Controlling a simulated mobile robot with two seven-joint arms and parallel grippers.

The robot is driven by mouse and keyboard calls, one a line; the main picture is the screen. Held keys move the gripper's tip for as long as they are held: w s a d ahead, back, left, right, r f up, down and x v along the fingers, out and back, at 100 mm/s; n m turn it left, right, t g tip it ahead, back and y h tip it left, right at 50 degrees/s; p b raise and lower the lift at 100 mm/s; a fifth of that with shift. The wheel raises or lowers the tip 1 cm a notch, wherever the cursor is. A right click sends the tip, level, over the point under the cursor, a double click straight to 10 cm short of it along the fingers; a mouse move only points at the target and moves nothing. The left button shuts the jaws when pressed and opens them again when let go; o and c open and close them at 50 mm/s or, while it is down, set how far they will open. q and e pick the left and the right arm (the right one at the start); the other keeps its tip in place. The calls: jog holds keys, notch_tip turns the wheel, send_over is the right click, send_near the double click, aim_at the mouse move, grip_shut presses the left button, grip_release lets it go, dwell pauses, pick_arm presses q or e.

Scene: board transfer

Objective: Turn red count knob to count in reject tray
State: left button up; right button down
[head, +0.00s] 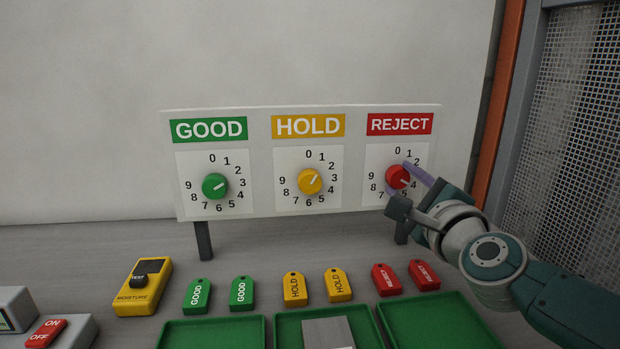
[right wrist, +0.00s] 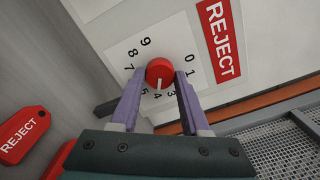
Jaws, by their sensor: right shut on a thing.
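The red count knob (head: 396,176) sits under the REJECT sign (head: 400,124) on the white panel. My right gripper (head: 399,180) is shut on it, one finger on each side. In the right wrist view, the red knob (right wrist: 160,71) is between the purple fingertips, and its white pointer line aims at about 4. Part of the dial's numbers is hidden by my fingers. The reject tray (head: 392,309) is the green tray at the lower right. Its visible part is empty and its near part is cut off. My left gripper is not in view.
The green knob (head: 214,186) and yellow knob (head: 309,181) are to the left on the panel. Red REJECT tags (head: 386,280) lie behind the reject tray. A grey board (head: 327,333) lies in the middle tray (head: 288,322). A yellow moisture meter (head: 143,287) stands left.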

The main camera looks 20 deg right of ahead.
jog(key=shift+n, duration=0.4)
jog(key=n+p, duration=0.1)
jog(key=n, duration=0.3)
jog(key=shift+n, duration=0.3)
jog(key=n+p, duration=0.1)
jog(key=n, duration=0.5)
jog(key=shift+r+n, duration=0.1)
jog(key=shift+n, duration=0.2)
jog(key=n+p, duration=0.1)
jog(key=n, duration=0.8)
jog(key=shift+n, duration=1.4)
